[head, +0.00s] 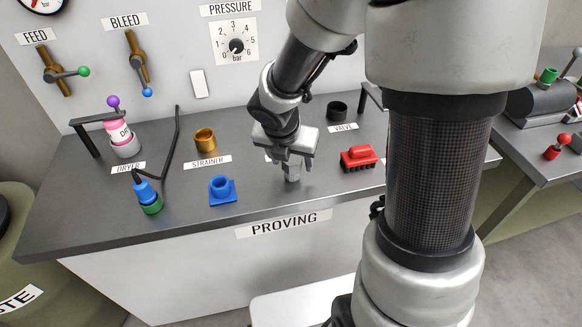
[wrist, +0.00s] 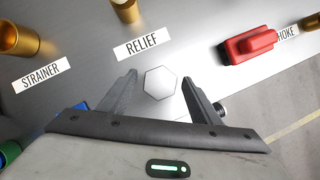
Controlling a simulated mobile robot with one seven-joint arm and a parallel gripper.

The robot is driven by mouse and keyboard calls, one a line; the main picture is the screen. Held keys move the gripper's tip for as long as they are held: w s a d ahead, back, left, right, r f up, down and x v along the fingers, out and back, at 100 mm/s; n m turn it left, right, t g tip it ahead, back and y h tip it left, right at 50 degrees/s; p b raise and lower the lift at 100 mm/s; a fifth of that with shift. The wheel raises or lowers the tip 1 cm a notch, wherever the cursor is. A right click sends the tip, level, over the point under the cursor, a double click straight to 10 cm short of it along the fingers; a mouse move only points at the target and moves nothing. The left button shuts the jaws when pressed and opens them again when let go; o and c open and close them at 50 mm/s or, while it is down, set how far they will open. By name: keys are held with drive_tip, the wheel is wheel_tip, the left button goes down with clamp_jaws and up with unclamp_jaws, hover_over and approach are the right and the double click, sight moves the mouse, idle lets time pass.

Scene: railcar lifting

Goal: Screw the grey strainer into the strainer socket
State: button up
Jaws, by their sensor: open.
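The grey strainer (head: 292,173) stands on the dark bench directly below my gripper (head: 294,158). In the wrist view its hexagonal top (wrist: 160,83) lies between the two fingertips of my gripper (wrist: 159,88), with a gap on each side. My gripper is open and points down. The strainer socket appears to be the brass cup (head: 205,139) behind the STRAINER label, to the left of my gripper. It also shows at the left edge of the wrist view (wrist: 18,40). The lower part of the strainer is hidden in the wrist view.
A blue fitting (head: 222,191) and a blue-green bottle (head: 148,195) stand left of my gripper. A red block (head: 358,158) is close on its right. A bent black rod (head: 175,145) rises left of the brass cup. The PROVING edge is in front.

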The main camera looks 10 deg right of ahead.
drive_tip(key=shift+w+f, duration=0.2)
drive_tip(key=shift+f, duration=0.4)
drive_tip(key=c, duration=1.3)
drive_tip(key=shift+r, duration=0.15)
